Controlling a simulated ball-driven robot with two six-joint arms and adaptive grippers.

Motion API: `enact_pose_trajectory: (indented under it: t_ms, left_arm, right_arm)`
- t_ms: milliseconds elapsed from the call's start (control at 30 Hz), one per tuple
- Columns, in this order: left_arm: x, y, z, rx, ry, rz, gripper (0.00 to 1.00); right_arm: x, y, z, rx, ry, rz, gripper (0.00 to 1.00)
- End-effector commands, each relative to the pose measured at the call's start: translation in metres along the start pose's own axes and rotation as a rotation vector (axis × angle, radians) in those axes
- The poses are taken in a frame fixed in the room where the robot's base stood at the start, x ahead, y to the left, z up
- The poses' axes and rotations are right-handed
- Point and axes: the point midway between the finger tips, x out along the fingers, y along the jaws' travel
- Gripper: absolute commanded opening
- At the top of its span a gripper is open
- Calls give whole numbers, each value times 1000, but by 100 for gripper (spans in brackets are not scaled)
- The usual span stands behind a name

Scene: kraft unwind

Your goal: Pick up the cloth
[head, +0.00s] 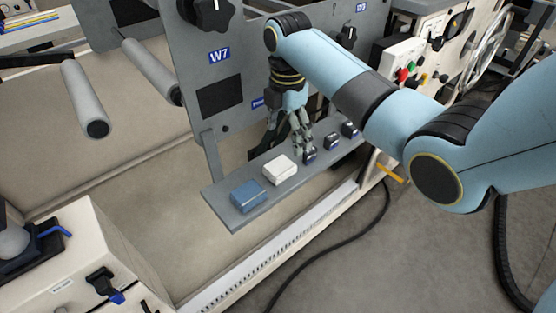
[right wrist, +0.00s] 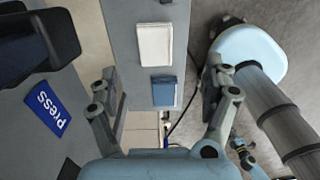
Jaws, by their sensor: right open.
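A white folded-looking block (head: 280,169) lies on the grey shelf (head: 238,221), and it also shows in the right wrist view (right wrist: 155,44). A blue flat block (head: 248,196) lies next to it at the shelf's near end, and in the right wrist view (right wrist: 164,92). I cannot tell for sure which of the two is the cloth. My right gripper (head: 300,143) is open and empty above the shelf, beyond the white block. In the right wrist view, its spread fingers (right wrist: 162,72) frame the blue block and the white block's lower edge. My left gripper is out of view.
Several small dark blue-marked items (head: 331,142) stand farther along the shelf. A grey upright panel (head: 220,92) with a W7 label and a black knob (head: 213,14) rises behind it. Grey rollers (head: 84,98) stick out at left. A dark cable (head: 335,243) lies on the floor.

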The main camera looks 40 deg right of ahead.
Motion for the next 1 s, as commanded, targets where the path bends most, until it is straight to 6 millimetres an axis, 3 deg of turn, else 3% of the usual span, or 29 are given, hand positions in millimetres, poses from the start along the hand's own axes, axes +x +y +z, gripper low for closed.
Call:
enact_pose_trajectory:
  t_ms: [67, 200, 533, 733, 1000]
  left_arm:
    - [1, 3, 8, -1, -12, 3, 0]
    - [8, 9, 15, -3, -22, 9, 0]
    - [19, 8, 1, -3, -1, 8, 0]
    - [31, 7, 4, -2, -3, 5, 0]
    - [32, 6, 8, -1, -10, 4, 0]
  right_arm:
    - [0, 6, 0, 1, -1, 9, 83]
    - [26, 6, 0, 2, -1, 8, 83]
    - [61, 8, -4, 2, 0, 10, 83]
    - [93, 9, -10, 2, -1, 9, 83]
    - [102, 10, -10, 2, -2, 11, 83]
